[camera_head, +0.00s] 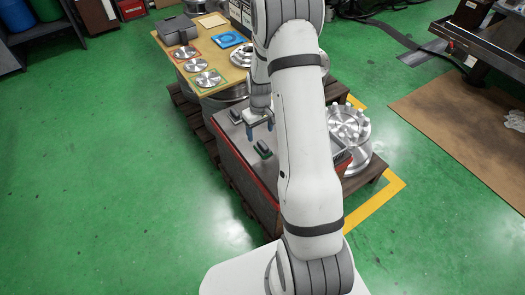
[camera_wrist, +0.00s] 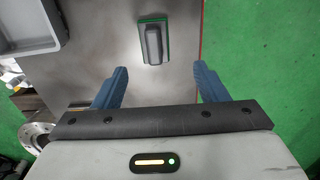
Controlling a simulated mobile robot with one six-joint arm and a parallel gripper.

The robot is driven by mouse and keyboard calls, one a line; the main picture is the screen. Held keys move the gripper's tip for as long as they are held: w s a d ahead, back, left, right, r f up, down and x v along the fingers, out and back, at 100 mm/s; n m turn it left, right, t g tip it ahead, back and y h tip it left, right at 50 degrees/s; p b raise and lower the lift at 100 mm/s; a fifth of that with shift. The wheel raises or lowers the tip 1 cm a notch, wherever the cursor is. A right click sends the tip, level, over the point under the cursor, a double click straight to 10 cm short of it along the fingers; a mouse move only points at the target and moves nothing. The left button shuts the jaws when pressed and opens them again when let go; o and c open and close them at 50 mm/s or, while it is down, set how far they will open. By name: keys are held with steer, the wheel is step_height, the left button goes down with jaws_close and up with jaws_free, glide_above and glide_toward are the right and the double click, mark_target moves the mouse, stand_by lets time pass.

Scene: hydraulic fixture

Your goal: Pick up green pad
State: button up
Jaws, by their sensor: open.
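Another dark pad (camera_head: 235,115) lies on the same top, behind the green one. A grey tray (camera_wrist: 40,22) is at the upper left of the wrist view. A wooden table (camera_head: 222,70) with metal discs stands behind. Green floor is open at left.

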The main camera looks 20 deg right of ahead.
mark_target(263, 145)
steer(key=f, duration=0.6)
steer(key=d+f+b, duration=0.1)
steer(key=f, duration=0.1)
steer(key=shift+s+f, duration=0.1)
steer(key=shift+f, duration=0.3)
steer(key=shift+c, duration=0.5)
steer(key=c, duration=1)
steer(key=shift+r, duration=0.1)
step_height(263, 145, up, 10)
steer(key=shift+f+p, duration=0.1)
steer(key=shift+p, duration=0.55)
